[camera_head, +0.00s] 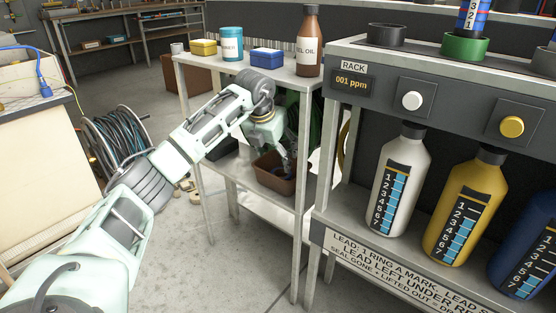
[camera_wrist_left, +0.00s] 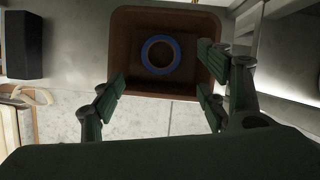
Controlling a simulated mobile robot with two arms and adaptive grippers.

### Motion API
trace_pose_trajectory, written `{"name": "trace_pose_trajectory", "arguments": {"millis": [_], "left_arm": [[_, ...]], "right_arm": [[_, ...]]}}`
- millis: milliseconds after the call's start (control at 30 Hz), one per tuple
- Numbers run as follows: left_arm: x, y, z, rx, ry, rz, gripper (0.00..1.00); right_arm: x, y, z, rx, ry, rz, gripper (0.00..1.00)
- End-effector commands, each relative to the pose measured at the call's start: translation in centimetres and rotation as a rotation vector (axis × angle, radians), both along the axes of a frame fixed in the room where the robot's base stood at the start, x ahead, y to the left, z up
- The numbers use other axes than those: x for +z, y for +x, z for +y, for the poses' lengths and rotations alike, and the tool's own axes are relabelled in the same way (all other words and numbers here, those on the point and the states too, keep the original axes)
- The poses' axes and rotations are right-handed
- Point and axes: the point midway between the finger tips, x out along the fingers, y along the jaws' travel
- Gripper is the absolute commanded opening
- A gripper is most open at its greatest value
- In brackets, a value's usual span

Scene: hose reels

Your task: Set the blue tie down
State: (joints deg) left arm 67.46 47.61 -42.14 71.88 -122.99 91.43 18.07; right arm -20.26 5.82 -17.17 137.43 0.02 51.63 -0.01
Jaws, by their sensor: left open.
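The blue tie (camera_wrist_left: 161,55) is a blue ring lying inside a brown bin (camera_wrist_left: 122,38) in the left wrist view. In the head view the brown bin (camera_head: 277,181) stands on the middle shelf of the grey stand, and the tie in it is too dark to make out. My left gripper (camera_head: 287,166) reaches down over the bin. In the left wrist view its fingers (camera_wrist_left: 163,88) are spread apart with nothing between them, and the tie shows beyond them. My right gripper is not in view.
The stand's top shelf (camera_head: 245,71) holds a yellow box, a teal can, a blue box and a brown oil bottle (camera_head: 308,42). A rack (camera_head: 340,215) with white, yellow and blue bottles stands at right. A hose reel (camera_head: 115,143) is at left. A black box (camera_wrist_left: 23,45) is beside the bin.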

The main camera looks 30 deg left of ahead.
Motion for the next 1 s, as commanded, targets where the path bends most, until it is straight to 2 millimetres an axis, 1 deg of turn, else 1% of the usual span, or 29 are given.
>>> {"name": "trace_pose_trajectory", "arguments": {"millis": [33,100,267,1000], "left_arm": [[1.2,-0.3,0.0,0.000,0.001,-0.001,0.68],[2.0,-0.8,0.0,0.001,0.002,0.000,0.68],[3.2,-1.3,-0.2,0.000,0.000,0.000,0.68],[3.3,-1.4,-0.2,0.000,0.000,0.001,0.68]], "right_arm": [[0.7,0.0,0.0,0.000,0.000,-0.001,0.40],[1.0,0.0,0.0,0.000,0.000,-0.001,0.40],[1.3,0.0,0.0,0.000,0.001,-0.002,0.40],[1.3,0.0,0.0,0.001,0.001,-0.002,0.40]]}}
